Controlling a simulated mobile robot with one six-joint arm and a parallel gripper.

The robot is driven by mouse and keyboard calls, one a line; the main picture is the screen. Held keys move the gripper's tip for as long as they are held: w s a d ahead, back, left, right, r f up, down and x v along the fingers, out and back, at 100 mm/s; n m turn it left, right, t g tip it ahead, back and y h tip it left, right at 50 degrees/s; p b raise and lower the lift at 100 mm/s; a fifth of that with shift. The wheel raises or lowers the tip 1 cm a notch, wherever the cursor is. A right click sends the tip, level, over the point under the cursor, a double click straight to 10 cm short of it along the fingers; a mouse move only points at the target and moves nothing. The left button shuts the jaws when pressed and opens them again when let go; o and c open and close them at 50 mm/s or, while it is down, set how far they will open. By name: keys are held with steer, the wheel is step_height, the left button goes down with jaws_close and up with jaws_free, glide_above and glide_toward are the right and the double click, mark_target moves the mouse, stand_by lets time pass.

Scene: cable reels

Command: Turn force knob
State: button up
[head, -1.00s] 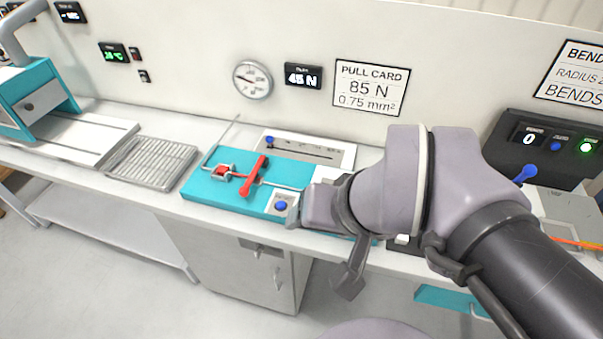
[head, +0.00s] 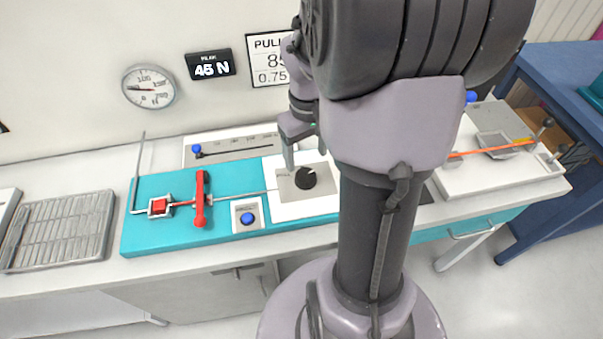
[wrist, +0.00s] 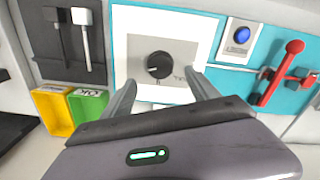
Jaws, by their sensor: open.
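The force knob (head: 305,178) is a round black knob on a grey plate in a white panel of the teal pull tester (head: 150,238). In the wrist view the knob (wrist: 158,66) sits upper middle, ahead of and between the two fingers. My gripper (wrist: 160,92) is open and empty, apart from the knob. In the head view my gripper (head: 290,150) hangs above and behind the knob, partly hidden by my arm. The display (head: 210,65) reads 45 N. The pull card (head: 268,60) is partly covered by my arm.
A red lever (head: 200,198) and a blue button (head: 247,218) stand left of the knob. A slider scale (head: 230,143) lies behind. In the wrist view, yellow (wrist: 52,110) and green (wrist: 88,108) bins and a two-lever panel (wrist: 68,40) are at left.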

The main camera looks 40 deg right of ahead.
mark_target(306, 175)
step_height(306, 175, down, 7)
steer(key=b, duration=0.2)
steer(key=shift+f+b, duration=0.15)
steer(key=shift+b, duration=0.15)
steer(key=shift+c, duration=0.4)
steer(key=c, duration=1.3)
